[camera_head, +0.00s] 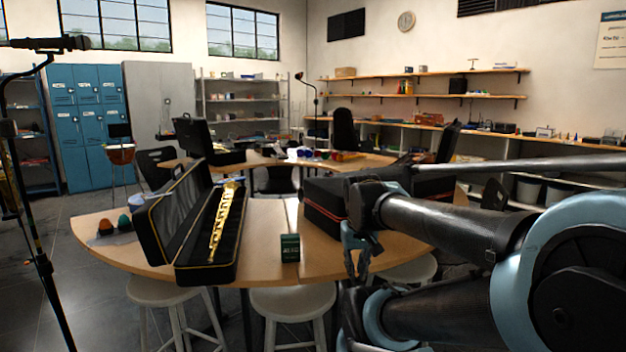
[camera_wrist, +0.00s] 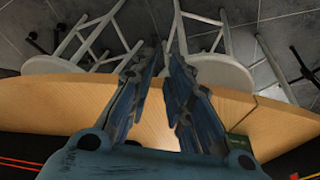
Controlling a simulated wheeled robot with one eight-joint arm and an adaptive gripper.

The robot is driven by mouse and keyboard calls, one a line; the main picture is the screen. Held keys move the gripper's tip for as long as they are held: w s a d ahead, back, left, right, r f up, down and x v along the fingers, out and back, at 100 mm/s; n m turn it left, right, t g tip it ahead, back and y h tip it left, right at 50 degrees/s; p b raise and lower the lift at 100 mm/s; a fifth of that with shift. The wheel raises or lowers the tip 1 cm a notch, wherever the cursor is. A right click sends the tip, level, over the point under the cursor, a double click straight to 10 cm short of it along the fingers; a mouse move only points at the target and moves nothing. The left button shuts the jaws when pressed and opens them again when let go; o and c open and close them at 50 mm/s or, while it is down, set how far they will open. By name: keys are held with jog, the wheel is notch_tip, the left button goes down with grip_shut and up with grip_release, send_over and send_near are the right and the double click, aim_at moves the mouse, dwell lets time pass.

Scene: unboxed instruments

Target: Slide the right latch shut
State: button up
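A closed black case (camera_head: 322,207) with a red line along its side lies on the table, partly hidden behind my arm. I cannot make out a latch on either case. My gripper (camera_head: 356,272) is in front of the closed case, near the table's front edge. In the wrist view, its blue fingers (camera_wrist: 161,60) stand apart with nothing between them.
A small dark green box (camera_head: 290,247) stands on the table (camera_head: 270,215) between the cases; it also shows in the wrist view (camera_wrist: 240,145). Small coloured objects (camera_head: 115,224) sit at the left. White stools (camera_head: 292,302) stand below the front edge.

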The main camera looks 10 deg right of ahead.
jog(key=shift+n+t+h, duration=0.3)
jog(key=shift+h, duration=0.3)
jog(key=w+r, duration=0.6)
jog(key=w, duration=0.1)
jog(key=w+r, duration=0.2)
jog(key=w, duration=0.1)
jog(key=shift+w+r, duration=0.15)
jog(key=shift+r, duration=0.25)
grip_shut()
jog(key=shift+n+t+h, duration=0.4)
jog(key=shift+t, duration=0.2)
jog(key=w+r, duration=0.2)
jog(key=w, duration=0.1)
jog(key=w+a+r, duration=0.1)
jog(key=w+r, duration=0.1)
jog(key=w, duration=0.2)
jog(key=w+a+r, duration=0.1)
jog(key=w+r, duration=0.2)
jog(key=shift+w, duration=0.4)
jog(key=n+t+h, duration=0.1)
jog(key=t, duration=0.1)
send_near(320, 177)
jog(key=a+r, duration=0.2)
jog(key=s+a+r, duration=0.1)
jog(key=shift+s+a+r, duration=0.25)
jog(key=shift+a+r, duration=0.1)
jog(key=shift+f, duration=0.1)
